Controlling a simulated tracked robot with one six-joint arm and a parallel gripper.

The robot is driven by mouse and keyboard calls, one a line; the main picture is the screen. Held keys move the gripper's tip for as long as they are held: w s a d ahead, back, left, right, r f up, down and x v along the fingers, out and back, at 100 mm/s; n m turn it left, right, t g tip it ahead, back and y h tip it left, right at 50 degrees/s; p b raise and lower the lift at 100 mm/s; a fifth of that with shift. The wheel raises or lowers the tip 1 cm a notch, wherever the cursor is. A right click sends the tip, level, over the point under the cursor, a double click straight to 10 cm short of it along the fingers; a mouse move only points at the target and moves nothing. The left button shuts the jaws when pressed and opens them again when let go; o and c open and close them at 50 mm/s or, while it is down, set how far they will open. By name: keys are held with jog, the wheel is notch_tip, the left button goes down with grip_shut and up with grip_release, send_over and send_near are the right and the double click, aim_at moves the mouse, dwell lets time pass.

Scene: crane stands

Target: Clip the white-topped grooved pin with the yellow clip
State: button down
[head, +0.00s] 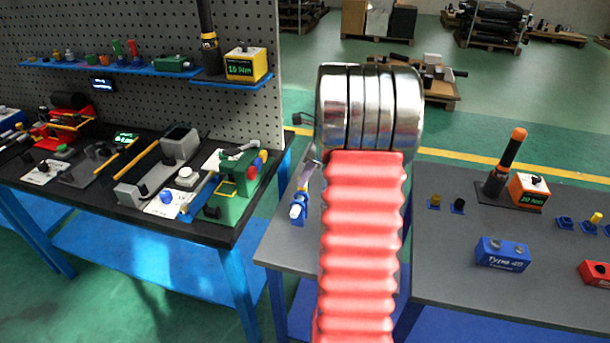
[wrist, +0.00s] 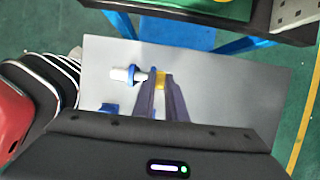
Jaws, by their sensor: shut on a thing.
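In the wrist view, my gripper (wrist: 161,82) is shut on the small yellow clip (wrist: 161,80), which shows between the fingertips. The white-topped pin (wrist: 120,74) is just left of the fingertips, with a blue collar or holder (wrist: 134,75) around it. The clip looks close to the pin, but I cannot tell whether they touch. The pin's groove is too small to make out. In the head view, the white top (head: 295,211) and its blue part (head: 299,198) show on the small grey table. There, my arm hides much of that table, and the clip is not clearly visible.
Another blue piece (wrist: 107,108) is on the grey table (wrist: 225,100) near the fingers; the table's right side is clear. In the head view, a crowded workbench (head: 100,190) stands left. A right-hand table (head: 450,250) bears a blue block (head: 502,254) and an orange-white display box (head: 528,192).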

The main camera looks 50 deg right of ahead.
jog(key=shift+f, duration=0.25)
jog(key=c, duration=1.7)
grip_release()
jog(key=shift+v, duration=2.5)
jog(key=shift+r, duration=0.1)
jog(key=v, duration=1.3)
jog(key=shift+s+d+r, duration=0.15)
jog(key=shift+r, duration=0.1)
